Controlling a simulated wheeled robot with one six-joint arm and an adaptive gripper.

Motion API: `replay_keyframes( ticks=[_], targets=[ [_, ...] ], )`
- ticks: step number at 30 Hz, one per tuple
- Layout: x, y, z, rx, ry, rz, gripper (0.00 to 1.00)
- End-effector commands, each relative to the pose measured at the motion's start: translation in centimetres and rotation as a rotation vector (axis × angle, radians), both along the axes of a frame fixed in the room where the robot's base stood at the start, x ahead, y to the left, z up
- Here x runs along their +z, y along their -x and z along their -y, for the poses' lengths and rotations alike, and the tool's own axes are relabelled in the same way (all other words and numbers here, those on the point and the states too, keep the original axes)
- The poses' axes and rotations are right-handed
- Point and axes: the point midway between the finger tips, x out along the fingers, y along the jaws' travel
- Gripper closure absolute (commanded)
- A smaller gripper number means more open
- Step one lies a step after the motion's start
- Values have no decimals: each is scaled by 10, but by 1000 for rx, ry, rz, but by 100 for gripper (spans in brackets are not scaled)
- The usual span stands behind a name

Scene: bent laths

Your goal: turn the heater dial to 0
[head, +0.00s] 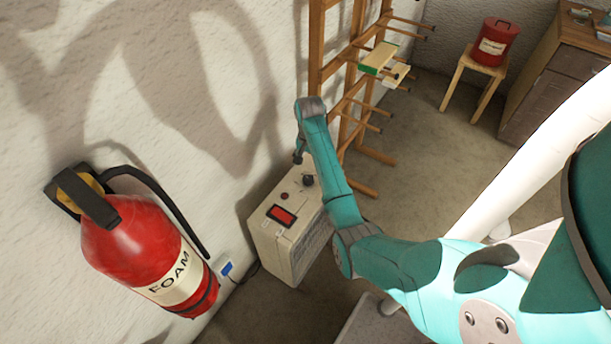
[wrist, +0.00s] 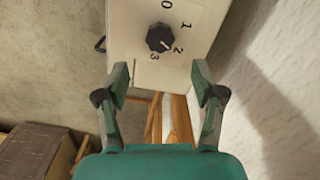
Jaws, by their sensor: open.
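The heater (head: 277,252) is a cream box on the floor against the wall. Its black dial (head: 308,180) sits on the top face, near the back. In the wrist view the dial (wrist: 159,38) is ringed by 0, 1, 2 and 3, and its pale pointer mark appears to point toward 2. My gripper (wrist: 161,73) is open and empty, its fingers apart on either side of the view, with the dial showing beyond the gap between them. In the head view my gripper (head: 298,157) is small, above the heater's back end, apart from the dial.
A red rocker switch (head: 281,215) and a small red lamp (head: 284,196) are on the heater's top. A fire extinguisher (head: 143,252) hangs on the wall at left. A wooden rack (head: 352,90) stands behind the heater.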

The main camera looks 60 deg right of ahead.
Motion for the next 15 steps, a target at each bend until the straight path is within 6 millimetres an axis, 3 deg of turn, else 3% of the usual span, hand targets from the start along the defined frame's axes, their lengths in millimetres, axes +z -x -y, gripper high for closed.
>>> replay_keyframes(
  ticks=[9, 15],
  targets=[
    [-56, 0, -1, 1, -1, -1, 32],
    [-79, 0, 0, 1, 0, 0, 32]
  ],
)
